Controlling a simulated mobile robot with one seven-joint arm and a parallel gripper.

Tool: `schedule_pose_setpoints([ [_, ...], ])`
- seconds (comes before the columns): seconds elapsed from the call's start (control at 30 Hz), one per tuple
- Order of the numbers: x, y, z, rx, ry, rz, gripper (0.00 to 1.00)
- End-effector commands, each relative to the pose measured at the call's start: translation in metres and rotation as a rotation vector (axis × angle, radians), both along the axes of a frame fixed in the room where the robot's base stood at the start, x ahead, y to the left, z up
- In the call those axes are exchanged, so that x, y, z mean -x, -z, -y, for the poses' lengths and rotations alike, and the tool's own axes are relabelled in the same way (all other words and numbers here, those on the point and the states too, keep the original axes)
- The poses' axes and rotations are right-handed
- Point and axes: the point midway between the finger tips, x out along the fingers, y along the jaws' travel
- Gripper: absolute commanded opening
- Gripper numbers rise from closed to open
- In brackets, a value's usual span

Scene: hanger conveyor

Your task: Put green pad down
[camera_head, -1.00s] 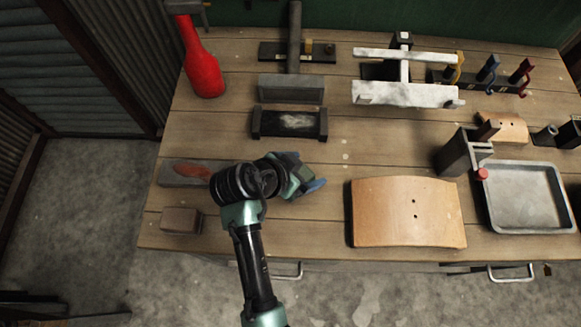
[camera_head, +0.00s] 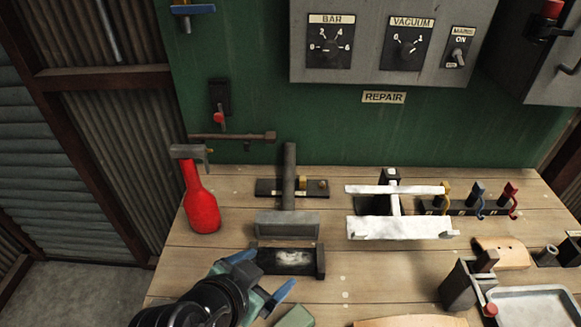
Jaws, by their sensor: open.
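A green pad (camera_head: 296,317) lies on the wooden bench at the bottom edge of the view, and its lower part is cut off by the frame. My gripper (camera_head: 262,275) is above the bench, just up and left of the pad. Its two blue fingers are spread apart and I see nothing between them. The pad looks apart from the fingers.
A dark block with a pale patch (camera_head: 286,261) stands just behind my gripper. A red bottle-shaped object (camera_head: 200,205) stands at the back left. A white frame (camera_head: 398,228) and a grey tray (camera_head: 535,305) are to the right.

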Motion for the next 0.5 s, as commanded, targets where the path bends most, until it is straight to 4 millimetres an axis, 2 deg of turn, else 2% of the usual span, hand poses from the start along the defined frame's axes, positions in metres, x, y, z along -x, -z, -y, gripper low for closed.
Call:
schedule_pose_setpoints([
  [0.03, -0.026, -0.041, -0.001, -0.013, -0.065, 0.116, 0.91],
  [0.07, -0.039, -0.068, -0.001, -0.012, -0.112, 0.192, 0.91],
  [0.1, -0.054, -0.107, -0.001, -0.002, -0.171, 0.299, 0.91],
  [0.17, -0.069, -0.167, 0.002, 0.033, -0.246, 0.464, 0.91],
  [0.2, -0.074, -0.207, 0.005, 0.066, -0.289, 0.576, 0.91],
  [0.23, -0.074, -0.238, 0.008, 0.097, -0.314, 0.661, 0.91],
  [0.27, -0.072, -0.269, 0.011, 0.132, -0.334, 0.745, 0.91],
  [0.3, -0.065, -0.307, 0.016, 0.182, -0.355, 0.853, 0.91],
  [0.4, -0.036, -0.391, 0.029, 0.317, -0.376, 1.098, 0.91],
  [0.5, -0.001, -0.450, 0.039, 0.438, -0.367, 1.285, 0.91],
])
